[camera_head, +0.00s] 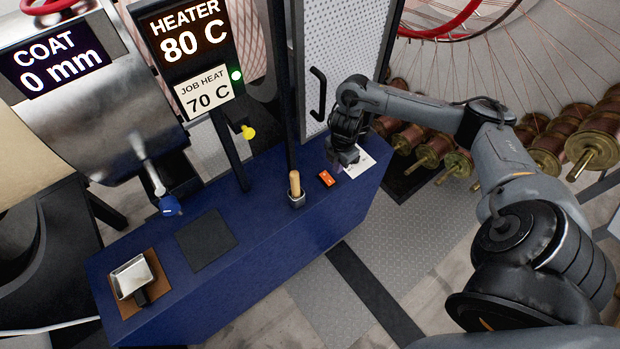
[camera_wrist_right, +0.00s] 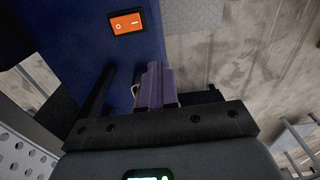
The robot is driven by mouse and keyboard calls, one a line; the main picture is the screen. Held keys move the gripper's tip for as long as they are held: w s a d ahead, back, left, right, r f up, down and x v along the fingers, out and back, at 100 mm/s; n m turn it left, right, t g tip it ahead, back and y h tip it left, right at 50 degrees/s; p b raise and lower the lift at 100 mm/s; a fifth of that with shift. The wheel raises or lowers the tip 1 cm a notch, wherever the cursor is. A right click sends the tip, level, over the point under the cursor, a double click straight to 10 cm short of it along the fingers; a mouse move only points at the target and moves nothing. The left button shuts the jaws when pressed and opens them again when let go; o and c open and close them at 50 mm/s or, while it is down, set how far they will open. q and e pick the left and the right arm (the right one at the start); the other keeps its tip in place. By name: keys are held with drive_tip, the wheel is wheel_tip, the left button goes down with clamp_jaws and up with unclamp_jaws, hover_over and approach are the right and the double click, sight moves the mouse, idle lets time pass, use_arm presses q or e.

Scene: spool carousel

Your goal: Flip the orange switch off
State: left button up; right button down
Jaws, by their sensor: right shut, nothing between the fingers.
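The orange rocker switch (camera_head: 327,178) is set in the top of the long blue bench. It shows larger in the right wrist view (camera_wrist_right: 127,22), with white "o" and "-" marks; I cannot tell which side is pressed. My right gripper (camera_head: 343,163) is over the bench, just right of and beyond the switch, above a white card. In the right wrist view its fingers (camera_wrist_right: 155,82) are together and empty, and the switch is apart from their tips. My left gripper is not in view.
On the blue bench (camera_head: 260,235) stand a wooden-handled tool in a holder (camera_head: 295,190), a dark square pad (camera_head: 206,240) and a metal scoop (camera_head: 132,278). The white card (camera_head: 368,160) lies by the gripper. A dark post (camera_head: 285,80) rises behind. Copper spools (camera_head: 435,150) are at right.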

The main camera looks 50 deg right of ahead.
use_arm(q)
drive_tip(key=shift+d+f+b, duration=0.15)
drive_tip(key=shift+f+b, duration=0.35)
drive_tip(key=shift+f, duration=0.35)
use_arm(e)
drive_tip(key=w+d+r+t, duration=0.1)
drive_tip(key=w+d+r, duration=0.2)
drive_tip(key=w+r, duration=0.1)
drive_tip(key=shift+d+r+t+h, duration=0.3)
drive_tip(key=shift+d+r, duration=0.05)
drive_tip(key=shift+w+f, duration=0.15)
drive_tip(key=b, duration=0.4)
approach(325, 174)
drive_tip(key=f, duration=0.3)
drive_tip(key=w+f, duration=0.1)
drive_tip(key=f, duration=0.1)
drive_tip(key=shift+f, duration=0.35)
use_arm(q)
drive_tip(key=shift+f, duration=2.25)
use_arm(e)
drive_tip(key=shift+f, duration=0.55)
